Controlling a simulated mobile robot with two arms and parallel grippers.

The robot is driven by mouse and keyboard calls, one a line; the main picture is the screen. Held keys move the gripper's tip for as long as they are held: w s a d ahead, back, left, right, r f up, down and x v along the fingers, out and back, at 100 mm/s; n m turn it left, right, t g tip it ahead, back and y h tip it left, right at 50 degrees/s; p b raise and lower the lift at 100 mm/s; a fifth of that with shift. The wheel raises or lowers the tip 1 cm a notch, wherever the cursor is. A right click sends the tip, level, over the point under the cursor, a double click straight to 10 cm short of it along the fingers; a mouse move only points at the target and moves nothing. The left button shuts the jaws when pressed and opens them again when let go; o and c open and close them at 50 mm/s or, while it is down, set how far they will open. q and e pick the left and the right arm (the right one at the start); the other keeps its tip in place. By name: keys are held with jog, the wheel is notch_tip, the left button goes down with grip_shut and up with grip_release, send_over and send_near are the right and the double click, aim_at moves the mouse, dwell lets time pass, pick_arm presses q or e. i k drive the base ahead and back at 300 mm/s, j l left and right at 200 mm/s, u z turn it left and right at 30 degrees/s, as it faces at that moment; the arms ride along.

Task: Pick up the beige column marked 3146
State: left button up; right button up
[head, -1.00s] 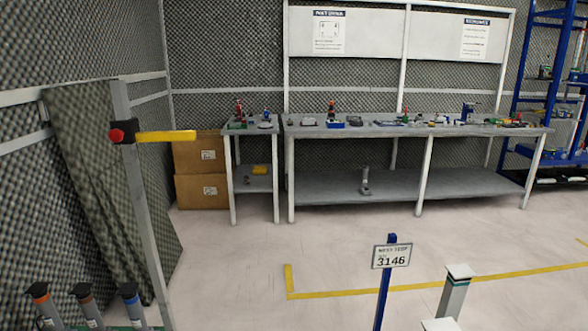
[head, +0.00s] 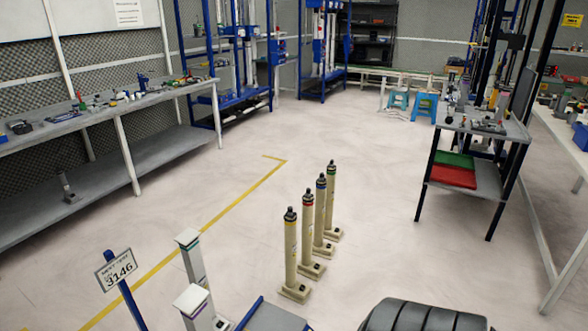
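A white sign reading 3146 (head: 116,269) is fixed to a blue post (head: 133,307) at the lower left of the head view. Two pale square columns stand just right of it: a farther one (head: 195,264) and a nearer one (head: 197,311), cut off by the bottom edge. Several round beige columns stand upright in a row near the middle, with dark tops and coloured bands. The nearest (head: 291,256) has a yellow band, and one behind it (head: 307,233) has a red band. I see no number on any column. Neither gripper is in view.
A long workbench (head: 150,98) runs along the left wall. A cart (head: 495,195) with green and red trays stands at the right. A dark ribbed object (head: 425,317) fills the bottom right edge. Open floor (head: 370,240) lies between the columns and the cart.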

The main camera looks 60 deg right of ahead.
aim_at(332, 233)
jog(key=z, duration=2.15)
